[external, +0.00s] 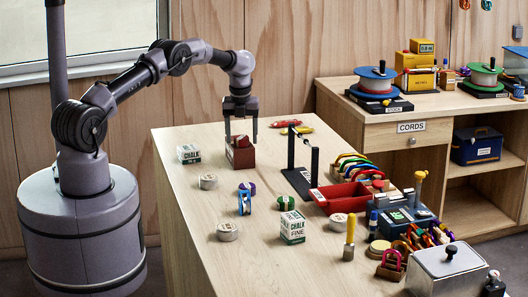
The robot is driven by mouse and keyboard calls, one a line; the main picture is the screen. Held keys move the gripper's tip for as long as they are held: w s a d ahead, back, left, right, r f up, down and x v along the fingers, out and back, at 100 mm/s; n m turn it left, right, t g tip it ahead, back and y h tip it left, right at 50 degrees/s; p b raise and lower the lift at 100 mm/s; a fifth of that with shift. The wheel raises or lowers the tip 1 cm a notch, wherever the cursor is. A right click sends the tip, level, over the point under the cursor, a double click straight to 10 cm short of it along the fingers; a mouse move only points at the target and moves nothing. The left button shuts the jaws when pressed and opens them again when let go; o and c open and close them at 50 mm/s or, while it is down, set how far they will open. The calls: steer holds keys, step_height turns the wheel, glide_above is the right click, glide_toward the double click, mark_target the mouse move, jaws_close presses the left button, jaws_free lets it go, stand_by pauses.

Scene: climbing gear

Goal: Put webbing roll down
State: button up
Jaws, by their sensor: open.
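My gripper (241,137) points straight down over the far left part of the wooden table (185,215). Its two fingers are apart, one on each side of the top of a small dark red and brown block-like thing (240,156). This thing stands on the table and may be the webbing roll in or on a holder; it is too small to tell. I cannot tell whether the fingers touch it.
Chalk boxes (189,154) (293,228) and pale tape rolls (208,182) (228,231) stand around. A black stand with a bar (300,172) and a red tray (340,197) are to the right. Red and yellow items (290,127) lie behind. The table's near left is clear.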

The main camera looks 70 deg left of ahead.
mark_target(242, 140)
steer(key=d+r+n+p, duration=0.15)
steer(key=d+r, duration=0.35)
steer(key=r, duration=0.7)
steer(key=d+r+n+p, duration=0.1)
steer(key=d+r+n, duration=0.1)
steer(key=d+r, duration=0.65)
steer(key=s+d+r+n+t+y, duration=0.15)
steer(key=s+d+r+n, duration=0.35)
steer(key=s+d+r, duration=0.5)
steer(key=s+d+f+n+t, duration=0.1)
steer(key=s+d+n+t, duration=0.1)
steer(key=s+d+n, duration=0.6)
steer(key=s+d+f+n+t, duration=0.1)
steer(key=s+d+f+t, duration=0.1)
steer(key=s+d, duration=0.65)
step_height(242, 140, down, 15)
steer(key=s+a+b, duration=0.2)
steer(key=b, duration=1.4)
steer(key=shift+s+a+h, duration=0.25)
steer(key=shift+s+h, duration=0.1)
